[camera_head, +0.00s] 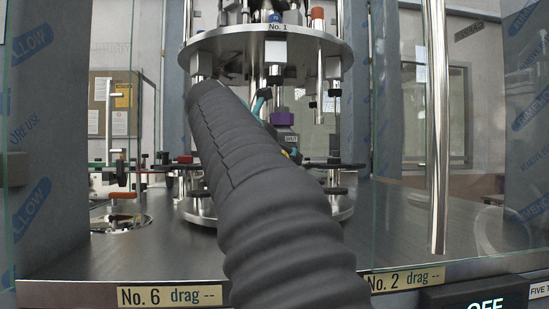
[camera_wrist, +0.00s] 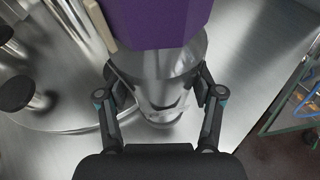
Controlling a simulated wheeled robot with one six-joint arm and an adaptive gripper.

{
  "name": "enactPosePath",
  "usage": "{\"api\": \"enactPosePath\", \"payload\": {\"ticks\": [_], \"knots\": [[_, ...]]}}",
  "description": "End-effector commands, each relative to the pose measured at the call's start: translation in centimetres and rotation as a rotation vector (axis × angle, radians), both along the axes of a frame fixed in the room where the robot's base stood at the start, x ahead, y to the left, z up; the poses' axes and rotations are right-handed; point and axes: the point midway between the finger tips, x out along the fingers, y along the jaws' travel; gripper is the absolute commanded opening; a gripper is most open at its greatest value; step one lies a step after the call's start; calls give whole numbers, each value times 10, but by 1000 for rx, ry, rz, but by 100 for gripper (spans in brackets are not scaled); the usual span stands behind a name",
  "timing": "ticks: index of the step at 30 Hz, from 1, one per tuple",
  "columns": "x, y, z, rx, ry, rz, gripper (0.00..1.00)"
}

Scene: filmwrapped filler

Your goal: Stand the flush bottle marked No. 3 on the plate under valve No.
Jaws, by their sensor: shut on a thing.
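My gripper (camera_wrist: 158,88) is shut on a bottle with a clear or shiny body (camera_wrist: 165,70); a large purple block covers its upper part in the wrist view. My dark ribbed arm sleeve hides most of the gripper and bottle there. Valve No. 1 (camera_head: 278,27) is labelled on the rim of the upper steel disc. No number 3 is readable. Whether the bottle touches a plate is hidden.
A round steel base (camera_wrist: 70,118) with black-capped posts (camera_wrist: 18,93) stands left of the bottle in the wrist view. Glass panes and a steel upright (camera_head: 438,130) stand at the right. Bare steel deck (camera_head: 400,220) lies right of the base.

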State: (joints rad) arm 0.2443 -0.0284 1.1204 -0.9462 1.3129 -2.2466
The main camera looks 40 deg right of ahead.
Motion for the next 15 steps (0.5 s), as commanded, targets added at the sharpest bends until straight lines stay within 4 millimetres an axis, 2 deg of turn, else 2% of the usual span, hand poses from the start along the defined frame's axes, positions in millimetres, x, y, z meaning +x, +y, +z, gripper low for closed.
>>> {"api": "enactPosePath", "payload": {"ticks": [15], "knots": [[24, -15, 1, -1, -2, -1, 0]]}}
